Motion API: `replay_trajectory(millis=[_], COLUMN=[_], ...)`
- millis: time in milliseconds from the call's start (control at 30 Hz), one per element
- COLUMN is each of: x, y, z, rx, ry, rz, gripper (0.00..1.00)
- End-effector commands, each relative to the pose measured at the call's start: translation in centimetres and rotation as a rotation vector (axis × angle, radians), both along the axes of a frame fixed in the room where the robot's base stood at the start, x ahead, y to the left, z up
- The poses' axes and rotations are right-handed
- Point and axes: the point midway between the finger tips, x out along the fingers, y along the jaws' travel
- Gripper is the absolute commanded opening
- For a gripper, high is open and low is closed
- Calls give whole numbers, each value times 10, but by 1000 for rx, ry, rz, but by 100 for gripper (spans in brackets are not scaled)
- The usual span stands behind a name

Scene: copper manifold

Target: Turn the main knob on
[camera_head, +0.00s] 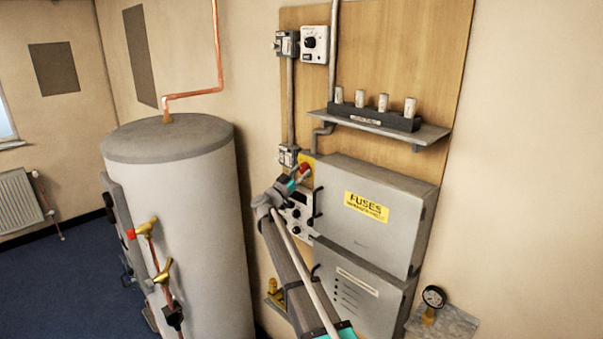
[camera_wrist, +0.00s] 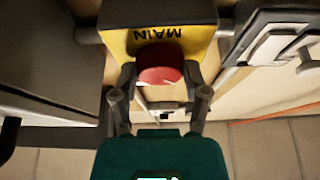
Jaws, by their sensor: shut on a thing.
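The main knob is a red round knob (camera_wrist: 160,65) on a yellow box (camera_wrist: 118,42) with the word MAIN, upside down in the wrist view. In the head view the red knob (camera_head: 305,168) shows beside the left edge of the fuse box, partly hidden by my gripper. My gripper (camera_wrist: 160,78) has one finger on each side of the red knob and is shut on it. In the head view my gripper (camera_head: 296,178) reaches up to the yellow box from below. The knob's turn position cannot be told.
A grey FUSES box (camera_head: 335,220) stands just right of the knob, with a second grey box (camera_head: 352,305) below. A panel with dials (camera_head: 297,218) is close under my gripper. A shelf (camera_head: 432,133) with several white fuses is above. A large cylinder tank (camera_head: 200,220) stands left.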

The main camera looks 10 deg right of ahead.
Motion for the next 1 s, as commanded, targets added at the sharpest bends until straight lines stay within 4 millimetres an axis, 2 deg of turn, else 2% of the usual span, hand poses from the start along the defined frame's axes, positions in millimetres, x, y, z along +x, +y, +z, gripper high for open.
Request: replay_trajectory(millis=[467,1000], x=[5,8], y=[3,7], z=[3,6], rx=[90,371], ry=[-127,-515], rz=[3,8], gripper=[12,12])
